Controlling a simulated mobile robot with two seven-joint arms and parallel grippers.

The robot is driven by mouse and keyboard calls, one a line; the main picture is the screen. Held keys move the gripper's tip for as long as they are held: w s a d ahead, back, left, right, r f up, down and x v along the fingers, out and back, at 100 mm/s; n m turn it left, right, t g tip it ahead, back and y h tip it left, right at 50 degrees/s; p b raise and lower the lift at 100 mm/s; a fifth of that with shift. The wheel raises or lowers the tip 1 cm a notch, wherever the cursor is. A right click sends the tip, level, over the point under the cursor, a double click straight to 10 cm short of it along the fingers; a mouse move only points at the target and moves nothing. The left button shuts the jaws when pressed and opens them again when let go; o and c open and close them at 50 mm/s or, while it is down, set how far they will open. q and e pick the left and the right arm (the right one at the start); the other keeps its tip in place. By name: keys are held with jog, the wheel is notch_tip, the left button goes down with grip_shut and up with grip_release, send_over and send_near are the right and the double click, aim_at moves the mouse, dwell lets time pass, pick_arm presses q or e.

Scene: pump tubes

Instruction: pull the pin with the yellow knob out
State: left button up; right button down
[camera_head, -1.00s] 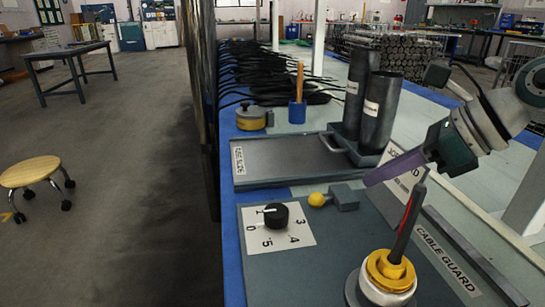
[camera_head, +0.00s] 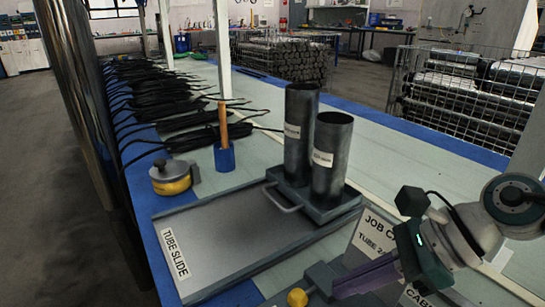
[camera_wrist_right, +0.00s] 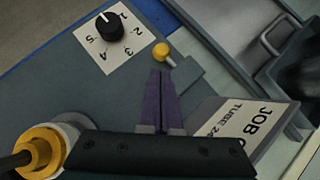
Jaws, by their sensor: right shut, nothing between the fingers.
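The pin's yellow knob (camera_head: 297,298) shows at the bottom edge of the head view, left of a small grey block. In the right wrist view the knob (camera_wrist_right: 161,50) sits on a short pale stem that enters the grey block (camera_wrist_right: 188,74). My right gripper (camera_head: 336,290), with purple fingers, is shut and empty, to the right of the knob in the head view. In the right wrist view its fingertips (camera_wrist_right: 161,73) lie just below the knob; whether they touch the block or stem I cannot tell. My left gripper is not in view.
The tube slide tray (camera_head: 225,235) carries two dark upright tubes (camera_head: 300,130). A job card (camera_head: 370,238) stands close behind my right gripper. The right wrist view shows a numbered dial (camera_wrist_right: 109,27) and a yellow-ringed fitting (camera_wrist_right: 42,150).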

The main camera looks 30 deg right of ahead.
aim_at(307, 300)
jog(key=b+x, duration=0.1)
jog(key=x, duration=0.3)
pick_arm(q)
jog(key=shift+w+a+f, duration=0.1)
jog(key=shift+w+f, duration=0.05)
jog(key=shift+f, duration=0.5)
pick_arm(e)
jog(key=shift+w+a+f, duration=0.15)
jog(key=shift+w, duration=0.05)
